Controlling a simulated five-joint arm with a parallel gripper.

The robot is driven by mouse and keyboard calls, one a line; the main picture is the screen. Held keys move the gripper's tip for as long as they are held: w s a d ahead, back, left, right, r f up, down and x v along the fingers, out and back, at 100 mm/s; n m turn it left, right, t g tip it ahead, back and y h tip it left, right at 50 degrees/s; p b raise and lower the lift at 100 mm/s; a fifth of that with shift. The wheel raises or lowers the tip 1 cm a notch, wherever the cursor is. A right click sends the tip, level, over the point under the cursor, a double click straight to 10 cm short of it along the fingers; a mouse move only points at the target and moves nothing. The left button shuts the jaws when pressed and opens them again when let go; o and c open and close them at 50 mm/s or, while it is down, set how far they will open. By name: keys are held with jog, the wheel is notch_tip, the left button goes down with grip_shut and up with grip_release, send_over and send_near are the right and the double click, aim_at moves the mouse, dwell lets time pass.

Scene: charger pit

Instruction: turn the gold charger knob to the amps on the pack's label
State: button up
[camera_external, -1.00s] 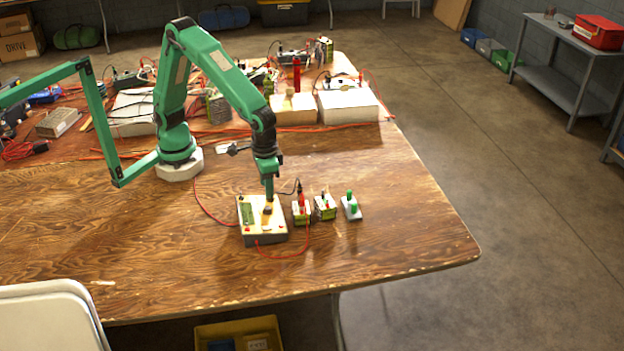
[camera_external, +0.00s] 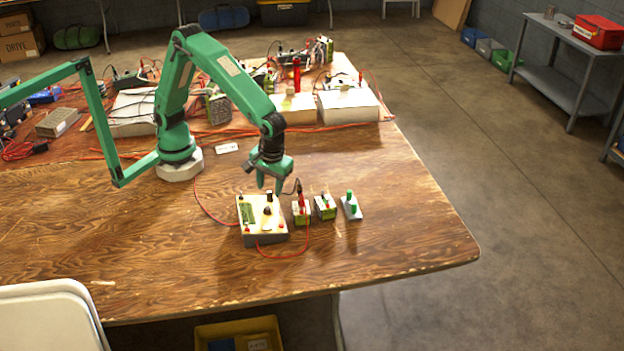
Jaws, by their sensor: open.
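The charger (camera_external: 262,229) is a cream box with a green panel on its left, lying on the wooden table. A dark knob (camera_external: 267,211) shows on its top face; its gold colour and its setting are too small to make out. A black post (camera_external: 269,196) stands near its back edge. A small green and white pack (camera_external: 301,213) stands just right of the charger, with red and black leads on it. I cannot read any label on it. My gripper (camera_external: 269,188) is open and empty, pointing down above the back of the charger, clear of the knob.
A second small pack (camera_external: 325,208) and a grey block with green pegs (camera_external: 351,206) stand farther right. A red lead (camera_external: 285,256) loops in front of the charger. White boxes (camera_external: 348,106) and clutter fill the table's back. The front table area is clear.

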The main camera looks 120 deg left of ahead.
aim_at(268, 208)
jog(key=shift+s+f, duration=0.2)
jog(key=shift+f, duration=1.1)
jog(key=shift+s+f, duration=0.15)
jog(key=shift+f, duration=1.15)
jog(key=shift+s+f, duration=0.2)
jog(key=shift+f, duration=1.1)
jog(key=shift+c, duration=0.2)
grip_shut()
